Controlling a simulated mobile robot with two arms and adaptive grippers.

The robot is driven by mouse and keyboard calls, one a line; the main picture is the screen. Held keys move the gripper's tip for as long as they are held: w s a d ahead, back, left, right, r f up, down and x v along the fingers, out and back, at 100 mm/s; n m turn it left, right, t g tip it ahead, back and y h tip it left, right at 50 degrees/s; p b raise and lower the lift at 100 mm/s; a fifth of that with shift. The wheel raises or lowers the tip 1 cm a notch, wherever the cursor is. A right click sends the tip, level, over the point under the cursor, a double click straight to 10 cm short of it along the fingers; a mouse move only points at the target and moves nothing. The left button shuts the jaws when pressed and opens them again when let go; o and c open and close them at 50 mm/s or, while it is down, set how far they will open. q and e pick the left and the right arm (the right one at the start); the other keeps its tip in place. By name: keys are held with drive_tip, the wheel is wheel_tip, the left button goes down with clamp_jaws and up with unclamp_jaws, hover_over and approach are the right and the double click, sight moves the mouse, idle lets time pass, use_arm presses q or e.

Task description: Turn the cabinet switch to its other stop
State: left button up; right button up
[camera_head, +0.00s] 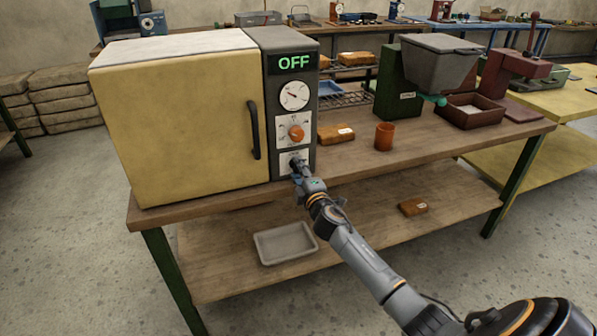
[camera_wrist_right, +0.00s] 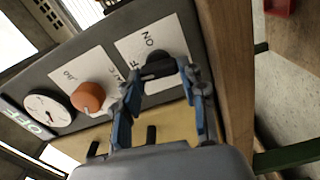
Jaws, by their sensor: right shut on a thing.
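The yellow cabinet (camera_head: 180,125) stands on the wooden table, with a grey control panel (camera_head: 258,100) on its right side. Its green display (camera_head: 292,62) reads OFF. The dark switch (camera_wrist_right: 158,66) sits on the lowest white plate, where ON and part of another word show in the right wrist view. My right gripper (camera_head: 298,169) is at this switch; in the right wrist view its blue-grey fingers (camera_wrist_right: 160,82) are closed on the switch from both sides. The fingers hide part of the switch and its plate. My left gripper is not in view.
Above the switch are an orange knob (camera_head: 296,133) and a dial (camera_head: 294,95). The black door handle (camera_head: 254,130) is just left of the panel. To the right on the table (camera_head: 450,148) stand an orange cup (camera_head: 384,136) and a green machine (camera_head: 398,85).

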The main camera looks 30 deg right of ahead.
drive_tip(key=shift+n, duration=0.7)
drive_tip(key=o, duration=1.1)
drive_tip(key=shift+o, duration=0.2)
drive_tip(key=v, duration=1.2)
drive_tip(key=shift+f, duration=0.1)
